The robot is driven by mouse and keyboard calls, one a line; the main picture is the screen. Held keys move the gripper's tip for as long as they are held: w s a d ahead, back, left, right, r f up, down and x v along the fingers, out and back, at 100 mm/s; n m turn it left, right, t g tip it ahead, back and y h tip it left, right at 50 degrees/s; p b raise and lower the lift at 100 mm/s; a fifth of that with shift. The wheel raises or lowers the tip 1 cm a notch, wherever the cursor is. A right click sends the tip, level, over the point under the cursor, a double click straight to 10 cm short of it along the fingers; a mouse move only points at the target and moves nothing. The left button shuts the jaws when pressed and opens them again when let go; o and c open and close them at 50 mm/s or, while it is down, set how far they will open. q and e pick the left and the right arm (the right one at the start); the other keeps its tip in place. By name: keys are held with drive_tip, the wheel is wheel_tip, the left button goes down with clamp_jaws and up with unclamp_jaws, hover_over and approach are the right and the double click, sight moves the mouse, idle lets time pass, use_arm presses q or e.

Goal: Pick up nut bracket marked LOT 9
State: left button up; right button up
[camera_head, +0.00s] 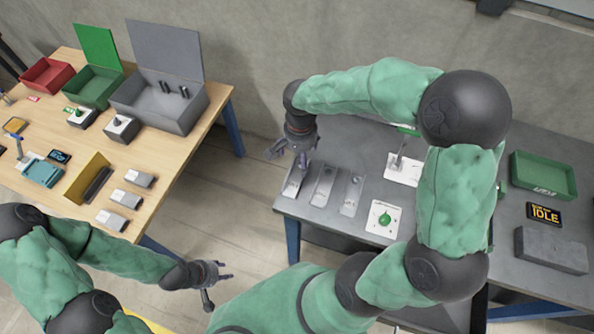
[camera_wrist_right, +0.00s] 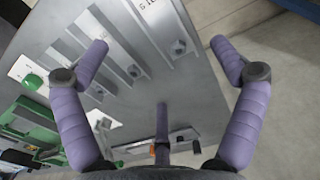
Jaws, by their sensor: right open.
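Three pale metal brackets lie in a row on the grey table: the left bracket (camera_head: 294,181), the middle bracket (camera_head: 323,187) and the right bracket (camera_head: 351,195). In the right wrist view, one bracket (camera_wrist_right: 165,25) with a nut lies between my fingers, and others show to its left. Marking at the top edge there is cut off; I cannot tell which bracket reads LOT 9. My right gripper (camera_head: 291,152) is open and empty above the left bracket, its fingers (camera_wrist_right: 160,47) wide apart. My left gripper (camera_head: 215,286) is open and empty, low between the tables.
A white plate with a green knob (camera_head: 384,217), a green tray (camera_head: 543,176), an IDLE display (camera_head: 544,214) and a grey block (camera_head: 551,250) are on the grey table (camera_head: 291,205). The wooden table (camera_head: 160,150) at left carries bins, boxes and metal blocks.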

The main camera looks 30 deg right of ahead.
sight(300, 177)
wheel_tip(300, 177, down, 3)
drive_tip(key=shift+f+b, duration=0.2)
drive_tip(key=shift+b, duration=0.1)
wheel_tip(300, 177, down, 5)
drive_tip(key=shift+s+f+b, duration=0.1)
drive_tip(key=shift+s+b, duration=0.05)
drive_tip(key=shift+b, duration=0.8)
drive_tip(key=c, duration=1.3)
